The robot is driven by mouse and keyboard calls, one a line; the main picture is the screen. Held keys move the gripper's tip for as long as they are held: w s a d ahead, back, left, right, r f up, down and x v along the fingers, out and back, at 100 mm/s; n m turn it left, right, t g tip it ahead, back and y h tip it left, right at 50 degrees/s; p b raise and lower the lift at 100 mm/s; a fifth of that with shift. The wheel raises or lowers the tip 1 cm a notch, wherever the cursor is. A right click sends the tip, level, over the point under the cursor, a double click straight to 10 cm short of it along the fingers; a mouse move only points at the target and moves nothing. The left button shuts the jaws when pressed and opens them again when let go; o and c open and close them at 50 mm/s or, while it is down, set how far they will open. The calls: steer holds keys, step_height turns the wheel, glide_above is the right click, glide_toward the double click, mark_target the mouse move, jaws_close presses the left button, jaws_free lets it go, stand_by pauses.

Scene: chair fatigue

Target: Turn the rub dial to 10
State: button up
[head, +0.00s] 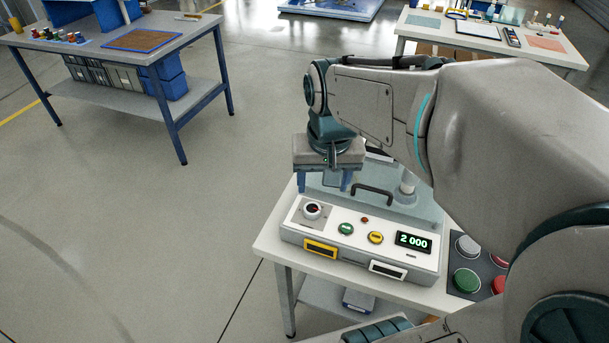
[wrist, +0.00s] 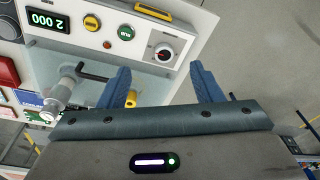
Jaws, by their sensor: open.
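The dial (head: 312,211), a round knob with a white-and-dark face and a red mark, sits on the left of a white machine's sloped front panel. It also shows in the wrist view (wrist: 163,53), beyond my fingertips. The numbers around it are too small to read. My gripper (head: 325,186) points down with two blue fingers, above and behind the dial in the head view. It is open and empty, apart from the dial. In the wrist view my gripper (wrist: 160,68) has its fingers spread, with the dial in line with the gap between them.
The panel carries a green button (head: 345,228), a yellow button (head: 375,237), a small red light (head: 365,220) and a display (head: 413,240) reading 2 000. A dark handle (head: 372,190) rises behind. Large buttons (head: 467,281) stand at right.

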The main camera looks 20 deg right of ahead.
mark_target(312, 208)
steer(key=w+f+m+g+b, duration=0.1)
steer(key=w+f+m+g, duration=0.15)
steer(key=w, duration=0.55)
steer(key=shift+t, duration=0.35)
steer(key=f, duration=1.3)
steer(key=shift+s+d+f, duration=0.2)
steer(key=shift+s, duration=0.05)
steer(key=c, duration=1)
